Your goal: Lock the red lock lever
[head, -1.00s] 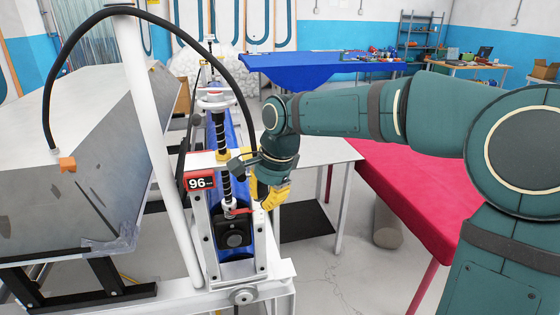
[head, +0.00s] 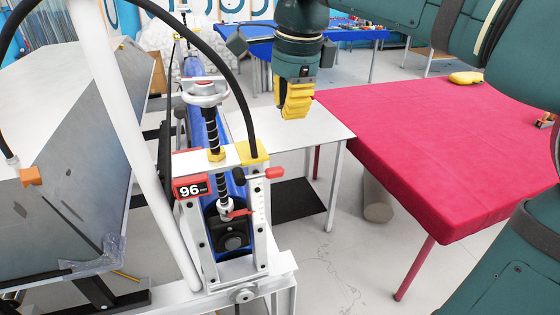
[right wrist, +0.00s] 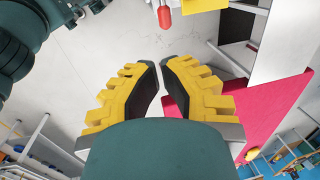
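The red lock lever (head: 272,172) sticks out to the right from the top of a white post on the press frame (head: 257,240). In the right wrist view its red end (right wrist: 164,18) shows at the top, ahead of the fingertips. My right gripper (head: 295,114) hangs above and to the right of the lever, fingers down, apart from it. In the right wrist view its yellow fingers (right wrist: 158,62) are close together, with only a narrow gap and nothing between them. My left gripper is out of view.
A red sign reading 96 (head: 191,188) and a threaded spindle (head: 213,135) stand left of the lever. A black hose (head: 238,90) arches over the frame. A white table (head: 300,130) is behind, and a red-covered table (head: 430,150) is at right.

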